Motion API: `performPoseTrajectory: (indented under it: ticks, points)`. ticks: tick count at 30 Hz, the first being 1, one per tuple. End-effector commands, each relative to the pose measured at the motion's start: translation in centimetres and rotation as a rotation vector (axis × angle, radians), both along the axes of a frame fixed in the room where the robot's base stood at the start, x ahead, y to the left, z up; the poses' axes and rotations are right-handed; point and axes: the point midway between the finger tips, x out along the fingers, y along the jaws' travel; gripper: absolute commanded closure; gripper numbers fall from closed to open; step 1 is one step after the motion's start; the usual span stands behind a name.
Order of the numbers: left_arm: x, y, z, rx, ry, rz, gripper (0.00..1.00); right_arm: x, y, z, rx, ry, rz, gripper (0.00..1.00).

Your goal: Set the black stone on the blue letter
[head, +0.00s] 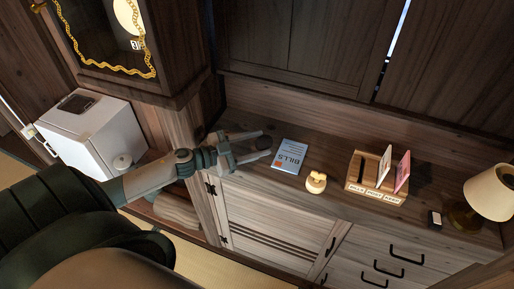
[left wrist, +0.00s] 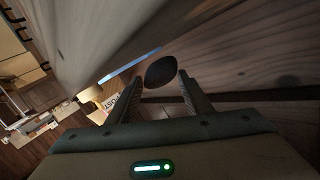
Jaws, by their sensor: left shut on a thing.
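The blue letter (head: 290,156), marked BILLS, lies flat on the wooden cabinet top. My left gripper (head: 262,145) reaches in from the left and is shut on the black stone (head: 264,142), just left of the letter. In the left wrist view the dark oval stone (left wrist: 161,72) sits between the tips of my left gripper (left wrist: 160,82). The letter (left wrist: 128,65) shows there as a thin blue strip beside and beyond the stone. The stone looks apart from the letter; its exact height is hard to tell. My right gripper is not in view.
A small cream figure (head: 316,182) stands right of the letter. Further right are a wooden letter rack (head: 360,187) holding cards, a small dark box (head: 434,219) and a lamp (head: 490,192). The cabinet's back panel (head: 330,115) rises behind. A white box-shaped appliance (head: 90,135) stands at left.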

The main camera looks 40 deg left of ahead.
Motion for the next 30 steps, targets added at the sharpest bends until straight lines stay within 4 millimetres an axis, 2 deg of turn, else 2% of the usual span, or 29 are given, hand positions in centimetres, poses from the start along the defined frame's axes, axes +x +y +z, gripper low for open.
performPoseTrajectory:
  ticks: [5, 18, 30]
  points:
    - [0.0, 0.0, 2.1, 0.003, -0.002, -0.004, 0.97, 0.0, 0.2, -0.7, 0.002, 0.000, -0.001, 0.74]
    - [3.3, -5.9, 6.2, 0.001, -0.007, -0.003, 0.97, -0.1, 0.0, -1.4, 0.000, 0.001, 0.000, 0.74]
    - [5.2, -9.3, 8.5, -0.003, -0.004, -0.001, 0.97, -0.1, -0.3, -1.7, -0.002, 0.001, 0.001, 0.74]
